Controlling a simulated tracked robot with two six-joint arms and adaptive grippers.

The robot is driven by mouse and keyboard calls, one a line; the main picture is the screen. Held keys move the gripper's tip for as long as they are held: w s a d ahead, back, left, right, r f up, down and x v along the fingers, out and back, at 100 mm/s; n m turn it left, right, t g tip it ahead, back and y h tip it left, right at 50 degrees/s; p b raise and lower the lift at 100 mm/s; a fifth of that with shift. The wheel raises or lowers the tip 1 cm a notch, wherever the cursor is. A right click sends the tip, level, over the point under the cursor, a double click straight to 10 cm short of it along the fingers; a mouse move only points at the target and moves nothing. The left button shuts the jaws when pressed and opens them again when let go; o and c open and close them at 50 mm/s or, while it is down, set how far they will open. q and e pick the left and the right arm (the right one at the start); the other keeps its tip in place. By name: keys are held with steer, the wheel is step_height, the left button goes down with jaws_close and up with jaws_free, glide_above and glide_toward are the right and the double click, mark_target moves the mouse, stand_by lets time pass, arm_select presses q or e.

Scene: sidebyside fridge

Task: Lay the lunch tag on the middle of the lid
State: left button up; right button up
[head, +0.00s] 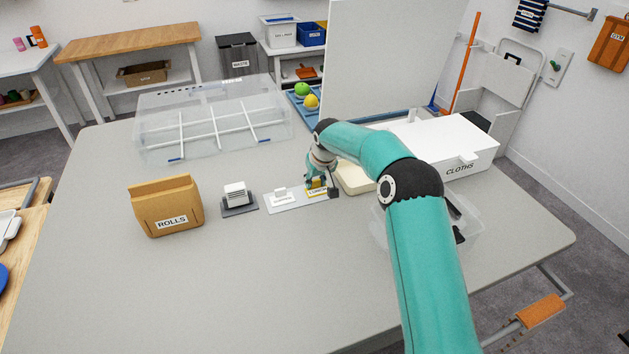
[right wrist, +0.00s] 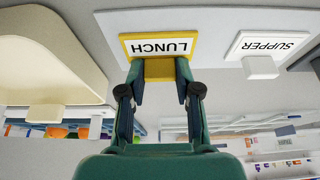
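The lunch tag (head: 318,192) has a yellow border and a yellow grip block, and sits at the right end of a pale plate (head: 300,204). My right gripper (head: 317,182) reaches down over it. In the right wrist view the gripper's fingers (right wrist: 160,88) press on both sides of the block of the lunch tag (right wrist: 160,45). The tag appears level with the plate; I cannot tell whether it is lifted. A cream rounded piece (head: 352,180), possibly the lid, lies right of the tag, partly behind my arm; it also shows in the right wrist view (right wrist: 45,55). My left gripper is out of view.
A white supper tag (head: 283,197) sits on the same plate. A dark holder with white cards (head: 236,195) and a rolls bag (head: 167,207) stand left. A clear bin (head: 470,228) and white cloths box (head: 455,147) are right. The front of the table is clear.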

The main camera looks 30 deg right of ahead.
mark_target(316, 181)
steer(key=shift+c, duration=1.2)
steer(key=o, duration=0.4)
steer(key=shift+c, duration=0.2)
jaws_close()
steer(key=shift+r, duration=0.1)
steer(key=shift+r+p, duration=0.65)
steer(key=shift+r, duration=0.25)
steer(key=shift+r+p, duration=1.4)
steer(key=shift+r, duration=0.6)
